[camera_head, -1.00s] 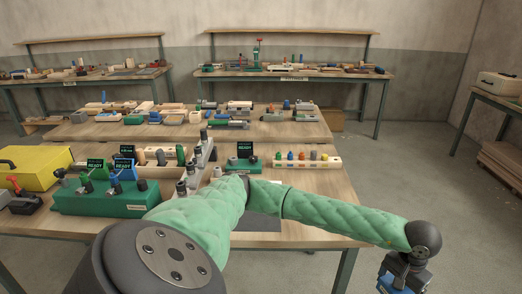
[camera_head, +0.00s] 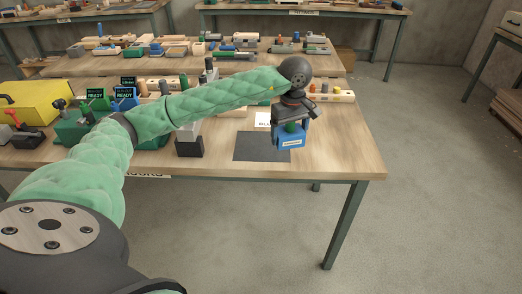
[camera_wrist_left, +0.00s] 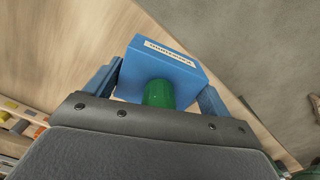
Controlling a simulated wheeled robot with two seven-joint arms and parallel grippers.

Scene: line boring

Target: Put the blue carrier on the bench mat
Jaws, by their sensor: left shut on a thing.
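The blue carrier (camera_head: 291,137) is a blue block with a white label and a green knob on top. My left gripper (camera_head: 291,124) is shut on it and holds it by the right edge of the dark bench mat (camera_head: 256,147). I cannot tell surely whether the carrier touches the bench or hangs just above it. In the left wrist view the carrier (camera_wrist_left: 160,68) sits between my blue fingers, with its green knob towards the palm. My right gripper does not show.
A paper card (camera_head: 262,119) lies behind the mat. A wooden rack with coloured pegs (camera_head: 318,93) is partly hidden behind my gripper. The bench right of the carrier is clear to its edge.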

